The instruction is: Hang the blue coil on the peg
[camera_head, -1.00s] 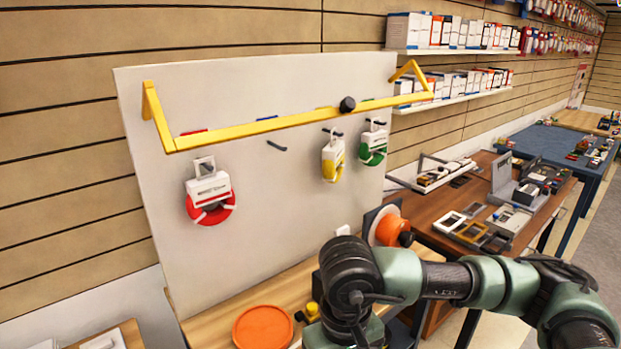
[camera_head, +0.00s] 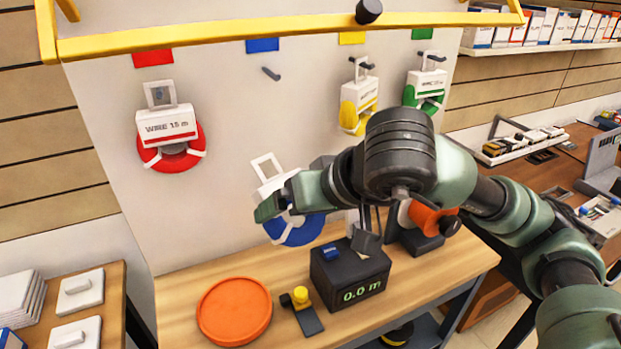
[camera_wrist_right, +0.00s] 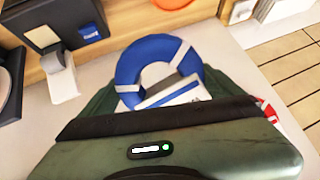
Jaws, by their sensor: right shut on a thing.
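The blue coil (camera_head: 292,232), a blue ring with a white label card and a square hanger loop on top, hangs in front of the white board. It also shows in the right wrist view (camera_wrist_right: 128,68). My right gripper (camera_head: 283,198) is shut on its white card part, which the fingers partly hide. The bare dark peg (camera_head: 271,74) sticks out of the board below a blue tag (camera_head: 262,45), above the coil and apart from it. My left gripper is not in view.
A red coil (camera_head: 172,142) hangs at left, a yellow coil (camera_head: 359,104) and a green coil (camera_head: 427,90) at right. A yellow bar (camera_head: 270,32) crosses in front of the board's top. An orange disc (camera_head: 234,311) and a black meter box (camera_head: 348,273) occupy the bench below.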

